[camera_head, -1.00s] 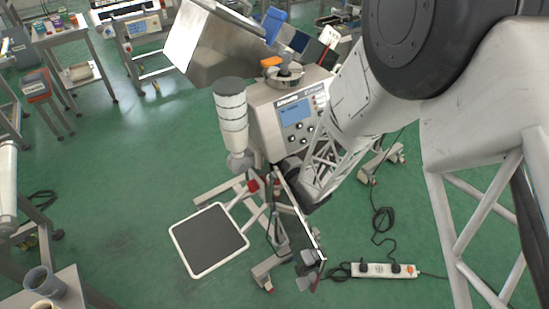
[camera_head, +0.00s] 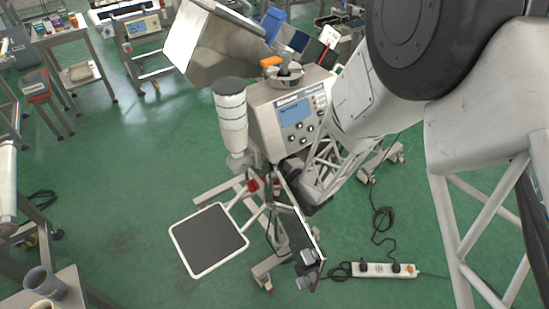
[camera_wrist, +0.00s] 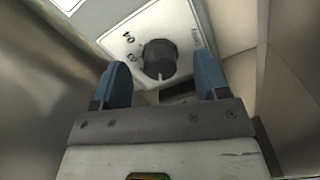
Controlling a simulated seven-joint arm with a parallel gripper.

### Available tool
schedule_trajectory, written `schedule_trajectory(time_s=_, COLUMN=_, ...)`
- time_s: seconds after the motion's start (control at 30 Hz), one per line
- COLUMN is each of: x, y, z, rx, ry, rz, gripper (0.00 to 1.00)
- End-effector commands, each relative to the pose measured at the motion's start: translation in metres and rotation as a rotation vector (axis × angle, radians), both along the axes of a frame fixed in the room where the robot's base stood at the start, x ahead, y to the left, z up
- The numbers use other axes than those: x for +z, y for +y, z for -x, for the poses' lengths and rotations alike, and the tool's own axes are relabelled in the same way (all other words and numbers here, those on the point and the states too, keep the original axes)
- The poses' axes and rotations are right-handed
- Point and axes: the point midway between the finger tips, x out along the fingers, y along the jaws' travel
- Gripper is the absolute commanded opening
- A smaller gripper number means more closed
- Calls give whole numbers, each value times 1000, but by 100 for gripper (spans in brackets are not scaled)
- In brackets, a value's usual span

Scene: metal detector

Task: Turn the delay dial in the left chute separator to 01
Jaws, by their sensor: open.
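In the wrist view a dark round dial (camera_wrist: 159,60) with a pale pointer line sits on a white plate (camera_wrist: 122,37) with dark markings. The pointer line faces down in the picture. The markings are too small to read surely. My gripper (camera_wrist: 162,82) is open, its two blue fingers apart, with the dial seen between and just beyond the fingertips. I cannot tell whether they touch it. The separator machine (camera_head: 262,110) with its blue display stands in the middle of the head view. The dial and my fingertips cannot be made out there.
Smooth metal walls close in on both sides in the wrist view. In the head view a square black plate on a white frame (camera_head: 208,240) stands before the machine. A power strip (camera_head: 384,270) lies on the green floor at the right. Tables stand at the far left.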

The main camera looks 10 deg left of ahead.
Motion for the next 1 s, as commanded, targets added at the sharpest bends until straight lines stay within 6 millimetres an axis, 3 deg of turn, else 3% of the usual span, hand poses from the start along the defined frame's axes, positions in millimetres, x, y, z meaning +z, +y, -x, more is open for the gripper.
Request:
schedule_trajectory(time_s=0.53, x=0, y=-42, z=42, rx=-2, ry=1, rz=1, gripper=68)
schedule_trajectory(time_s=1.0, x=0, y=-50, z=50, rx=0, ry=0, rz=0, gripper=68)
